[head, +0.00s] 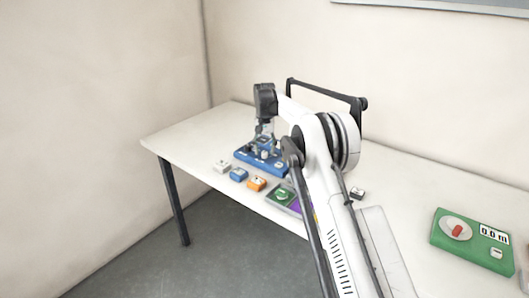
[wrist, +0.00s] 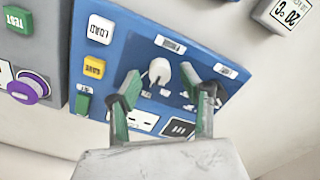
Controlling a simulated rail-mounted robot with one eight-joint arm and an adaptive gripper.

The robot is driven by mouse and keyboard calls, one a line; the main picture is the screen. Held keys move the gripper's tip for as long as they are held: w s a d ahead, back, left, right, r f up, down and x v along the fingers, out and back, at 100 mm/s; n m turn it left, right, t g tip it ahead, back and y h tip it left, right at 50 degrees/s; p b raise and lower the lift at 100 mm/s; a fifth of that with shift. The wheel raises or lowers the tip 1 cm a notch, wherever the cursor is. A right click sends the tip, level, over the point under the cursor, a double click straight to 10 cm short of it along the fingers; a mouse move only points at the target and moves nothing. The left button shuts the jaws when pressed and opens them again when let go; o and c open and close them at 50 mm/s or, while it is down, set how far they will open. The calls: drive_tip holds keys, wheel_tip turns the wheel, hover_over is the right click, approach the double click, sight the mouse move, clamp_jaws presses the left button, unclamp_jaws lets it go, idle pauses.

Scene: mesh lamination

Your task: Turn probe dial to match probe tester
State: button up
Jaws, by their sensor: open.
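A blue panel (wrist: 135,47) fills the middle of the wrist view, with a white dial knob (wrist: 160,73) near its centre. White and yellow buttons lie left of the knob. Which unit is the probe tester is not clear.
A grey unit with a green button and purple knob (wrist: 35,87) stands left of the panel in the wrist view. A small grey box with a display (wrist: 283,12) is at upper right. Small boxes (head: 239,174) line the table's front. A green panel (head: 438,240) with a red dial lies far right.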

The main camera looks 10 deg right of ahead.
sight(265, 152)
wheel_tip(265, 152, up, 11)
idle(0.3)
drive_tip(key=shift+f, duration=0.1)
drive_tip(key=s+r+t, duration=0.2)
drive_tip(key=s+r, duration=0.9)
drive_tip(key=r, duration=0.2)
drive_tip(key=s+d+r+n+t, duration=0.1)
drive_tip(key=s+r, duration=0.1)
drive_tip(key=s, duration=0.6)
drive_tip(key=s+d+r+t, duration=0.1)
drive_tip(key=s+r, duration=0.2)
drive_tip(key=s, duration=0.5)
drive_tip(key=s+f+t, duration=0.1)
drive_tip(key=s+f, duration=0.3)
drive_tip(key=s, duration=0.6)
drive_tip(key=s+f+n+t, duration=0.1)
drive_tip(key=s+f, duration=0.4)
drive_tip(key=s, duration=0.5)
drive_tip(key=s+f+t, duration=0.1)
drive_tip(key=s+f, duration=0.4)
drive_tip(key=s, duration=0.5)
drive_tip(key=shift+n, duration=0.4)
